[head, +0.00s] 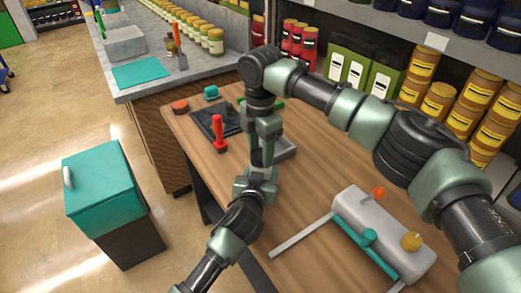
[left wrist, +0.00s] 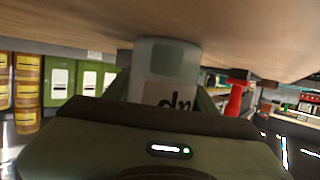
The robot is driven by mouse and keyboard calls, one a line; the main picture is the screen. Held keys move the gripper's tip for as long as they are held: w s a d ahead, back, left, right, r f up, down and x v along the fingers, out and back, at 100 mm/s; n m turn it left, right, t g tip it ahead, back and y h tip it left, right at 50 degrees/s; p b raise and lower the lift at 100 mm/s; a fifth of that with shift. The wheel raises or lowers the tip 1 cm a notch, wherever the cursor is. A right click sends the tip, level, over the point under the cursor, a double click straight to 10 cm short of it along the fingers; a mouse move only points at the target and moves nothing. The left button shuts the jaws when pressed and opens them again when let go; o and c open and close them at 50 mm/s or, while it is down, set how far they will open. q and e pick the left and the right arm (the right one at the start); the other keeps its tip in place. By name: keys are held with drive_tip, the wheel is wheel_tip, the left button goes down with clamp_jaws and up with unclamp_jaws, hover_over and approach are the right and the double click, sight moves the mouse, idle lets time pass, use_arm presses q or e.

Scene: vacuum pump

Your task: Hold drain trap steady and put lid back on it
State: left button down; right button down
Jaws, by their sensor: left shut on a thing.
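The drain trap (left wrist: 168,62), a grey-green cylinder with a dark-lettered label, stands between the fingers of my left gripper (left wrist: 165,98) in the left wrist view, where the table is at the top. My left gripper (head: 258,182) is shut on it; in the head view the arms mostly hide the trap. My right gripper (head: 263,155) points down just above the left one. Its fingertips are too small and covered to tell whether they are open or shut. I cannot single out the lid.
A grey tray (head: 286,149) is just right. The grey pump (head: 375,222) with orange and yellow knobs lies on the right. Wooden table (head: 320,180) is bare between them.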

drive_tip(key=m, duration=0.4)
drive_tip(key=shift+m, duration=0.4)
drive_tip(key=m, duration=0.9)
drive_tip(key=shift+a+m, duration=0.1)
drive_tip(key=shift+m, duration=0.3)
drive_tip(key=m, duration=0.3)
drive_tip(key=c, duration=0.7)
unclamp_jaws()
drive_tip(key=shift+r, duration=0.1)
drive_tip(key=shift+r, duration=2.15)
